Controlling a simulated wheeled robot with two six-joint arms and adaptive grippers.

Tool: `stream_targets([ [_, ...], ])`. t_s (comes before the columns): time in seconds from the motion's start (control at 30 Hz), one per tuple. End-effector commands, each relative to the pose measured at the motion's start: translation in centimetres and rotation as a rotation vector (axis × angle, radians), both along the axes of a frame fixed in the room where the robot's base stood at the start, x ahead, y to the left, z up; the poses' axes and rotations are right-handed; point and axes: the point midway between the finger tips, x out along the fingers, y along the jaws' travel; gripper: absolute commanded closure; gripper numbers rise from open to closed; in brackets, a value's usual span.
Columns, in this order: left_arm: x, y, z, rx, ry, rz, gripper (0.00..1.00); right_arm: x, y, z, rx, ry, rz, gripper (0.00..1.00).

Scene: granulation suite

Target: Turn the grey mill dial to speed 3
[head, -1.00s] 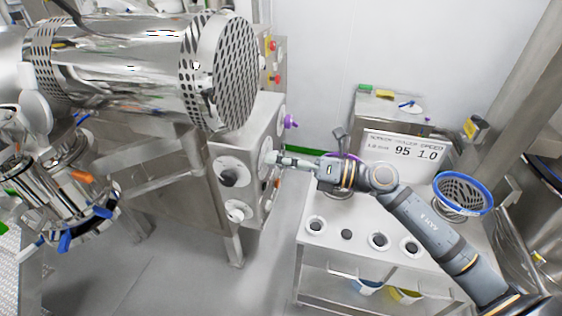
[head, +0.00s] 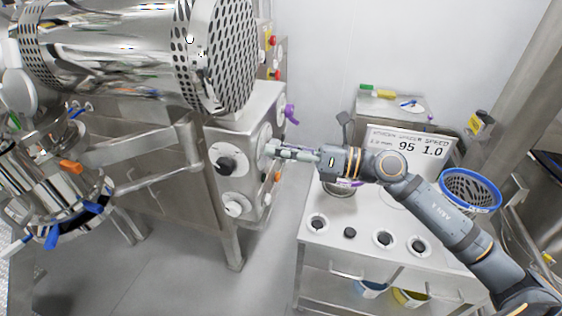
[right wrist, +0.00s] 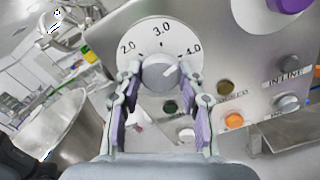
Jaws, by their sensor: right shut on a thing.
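The grey mill dial (right wrist: 160,72) sits on a round white scale plate (right wrist: 158,38) marked 2.0, 3.0 and 4.0 in the right wrist view. A pale line on the dial slants up and right, on the 4.0 side of 3.0. My right gripper (right wrist: 159,76) is shut on the dial, one finger on each side. In the head view, my right gripper (head: 272,149) reaches the side face of the steel machine housing (head: 262,110), and the dial is mostly hidden there. A display board (head: 408,145) reads 95 and 1.0. My left gripper is not in view.
A purple knob (right wrist: 288,4) is above right of the dial. A black knob (head: 227,165) is on the adjoining face. A white bench (head: 325,252) stands at right.

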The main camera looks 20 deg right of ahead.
Motion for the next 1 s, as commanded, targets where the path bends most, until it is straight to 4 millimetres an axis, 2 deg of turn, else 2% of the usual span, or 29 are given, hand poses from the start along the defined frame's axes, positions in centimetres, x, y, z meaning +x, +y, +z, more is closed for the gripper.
stream_targets([
  [0.03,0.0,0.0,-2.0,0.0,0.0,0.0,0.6,0.0,0.0,-1.0,-0.027,-0.041,0.0,0.93],
  [0.4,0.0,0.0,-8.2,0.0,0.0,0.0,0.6,0.0,0.0,-0.8,-0.219,-0.328,-0.001,0.93],
  [0.7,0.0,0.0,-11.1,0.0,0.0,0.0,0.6,0.0,0.0,-0.5,-0.343,-0.509,0.0,0.93],
  [1.0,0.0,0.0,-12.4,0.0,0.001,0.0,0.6,0.1,-0.1,-0.2,-0.41,-0.608,0.0,0.93],
])
